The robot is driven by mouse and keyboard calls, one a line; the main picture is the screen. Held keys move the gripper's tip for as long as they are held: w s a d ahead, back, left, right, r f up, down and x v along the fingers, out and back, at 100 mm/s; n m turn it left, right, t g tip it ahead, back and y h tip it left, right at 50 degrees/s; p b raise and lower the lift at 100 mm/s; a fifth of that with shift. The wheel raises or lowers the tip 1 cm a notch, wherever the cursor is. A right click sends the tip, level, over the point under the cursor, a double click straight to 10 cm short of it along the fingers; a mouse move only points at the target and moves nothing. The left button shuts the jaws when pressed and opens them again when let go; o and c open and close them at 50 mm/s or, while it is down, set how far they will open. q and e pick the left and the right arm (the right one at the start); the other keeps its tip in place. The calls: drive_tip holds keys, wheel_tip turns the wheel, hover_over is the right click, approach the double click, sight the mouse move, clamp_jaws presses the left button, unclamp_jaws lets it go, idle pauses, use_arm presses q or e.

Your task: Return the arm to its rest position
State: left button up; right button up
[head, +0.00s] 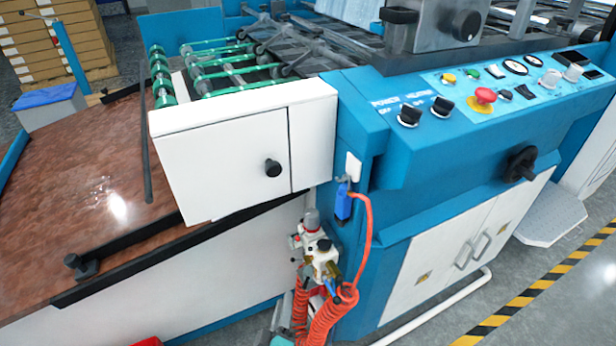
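I see neither of my arms and neither gripper in the head view. The blue and white laminating machine (390,150) fills the middle and right. Its sloped control panel (520,85) carries a red mushroom button (485,96) and several black knobs. Its white side box (225,160) has a black knob (272,167) and stands shut. Nothing of mine is seen touching the machine.
A brown sloped table (70,190) lies at the left. A coiled orange air hose (325,315) hangs by the valve unit (318,255). Stacked cartons (60,40) stand at the back left. Grey floor with a striped yellow-black line (545,283) is clear at the lower right.

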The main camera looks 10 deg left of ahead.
use_arm(q)
drive_tip(key=s+a+f+m+g+p, duration=0.3)
drive_tip(key=s+a+f+m+g, duration=0.1)
drive_tip(key=s, duration=0.6)
drive_tip(key=s+a+f+m+g+p, duration=0.3)
drive_tip(key=s+a+f+m+g, duration=0.1)
drive_tip(key=s, duration=0.5)
drive_tip(key=s+a+f+m+g+p, duration=0.4)
drive_tip(key=s+m+g, duration=0.1)
drive_tip(key=s, duration=0.5)
drive_tip(key=shift+s+a+f+m, duration=0.35)
drive_tip(key=shift+a+m, duration=0.05)
drive_tip(key=shift+m, duration=0.3)
use_arm(e)
drive_tip(key=s+d+f+g+h, duration=0.1)
drive_tip(key=s+d+f, duration=0.7)
drive_tip(key=s+f, duration=0.4)
drive_tip(key=shift+s, duration=0.55)
drive_tip(key=shift+a+f, duration=0.1)
